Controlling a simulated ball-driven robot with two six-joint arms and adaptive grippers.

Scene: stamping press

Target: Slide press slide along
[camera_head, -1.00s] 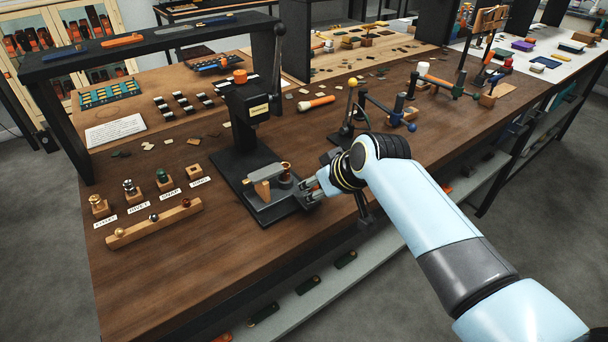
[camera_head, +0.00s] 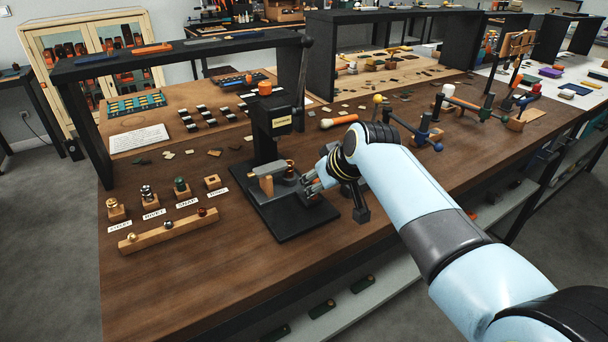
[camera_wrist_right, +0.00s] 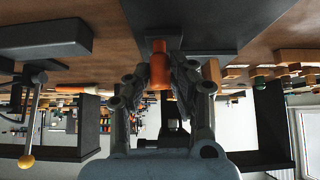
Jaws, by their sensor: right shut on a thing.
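The black stamping press (camera_head: 270,125) stands on its black base plate (camera_head: 310,220) near the bench's front edge. A grey slide (camera_head: 280,184) lies low at its foot, with a wooden post (camera_head: 267,186) and a copper-coloured knob (camera_head: 290,168) nearby. My right gripper (camera_head: 311,184) is at the right side of the slide, low over the plate. In the right wrist view, which looks upside down, its fingers (camera_wrist_right: 158,80) are shut around an orange-copper handle (camera_wrist_right: 159,65). The head view hides this grip. My left gripper is not in view.
A wooden rail (camera_head: 168,231) with small balls and several labelled blocks lie left of the press. A black shelf frame (camera_head: 180,55) spans the back.

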